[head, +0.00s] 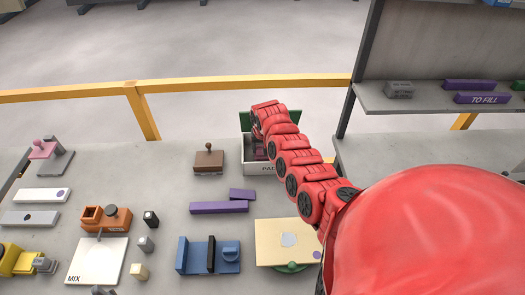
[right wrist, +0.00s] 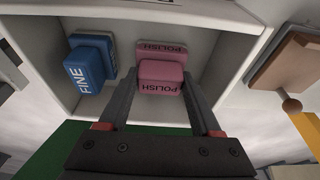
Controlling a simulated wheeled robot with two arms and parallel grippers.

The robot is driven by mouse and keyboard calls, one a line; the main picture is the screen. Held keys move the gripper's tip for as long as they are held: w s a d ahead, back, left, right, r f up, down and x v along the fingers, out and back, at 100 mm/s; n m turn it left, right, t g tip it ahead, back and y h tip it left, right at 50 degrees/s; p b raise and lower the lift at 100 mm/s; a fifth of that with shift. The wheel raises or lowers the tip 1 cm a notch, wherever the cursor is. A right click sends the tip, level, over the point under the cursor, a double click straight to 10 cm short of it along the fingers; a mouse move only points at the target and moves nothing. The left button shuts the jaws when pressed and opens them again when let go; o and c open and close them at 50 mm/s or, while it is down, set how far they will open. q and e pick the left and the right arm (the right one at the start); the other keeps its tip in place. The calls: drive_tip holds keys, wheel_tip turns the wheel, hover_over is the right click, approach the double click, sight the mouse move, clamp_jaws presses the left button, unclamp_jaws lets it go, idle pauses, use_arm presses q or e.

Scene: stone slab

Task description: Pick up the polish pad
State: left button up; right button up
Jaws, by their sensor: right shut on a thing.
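A pink pad marked POLISH (right wrist: 160,78) is between the two fingers of my right gripper (right wrist: 160,84) in the right wrist view. The gripper is shut on it. A second pink POLISH block (right wrist: 162,48) lies right behind it, partly covered. Both are within a white-walled box (right wrist: 225,62); I cannot tell whether the held pad is clear of the floor. In the head view the box (head: 262,168) stands at the slab's back edge, and my red right arm reaches over it, hiding most of the gripper. My left gripper is not in view.
Blue FINE pads (right wrist: 90,65) share the box, left of the pink ones. A brown block with a knob (head: 208,160) stands left of the box. Purple bars (head: 218,207) and a cream board (head: 283,240) lie in front. A grey shelf (head: 430,98) rises at the right.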

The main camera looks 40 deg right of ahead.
sight(262, 148)
drive_tip(key=shift+r, duration=0.15)
wheel_tip(262, 148, up, 8)
drive_tip(key=b, duration=0.3)
drive_tip(key=shift+w+r+b, duration=0.1)
drive_tip(key=shift+b, duration=0.3)
drive_tip(key=shift+r, duration=0.7)
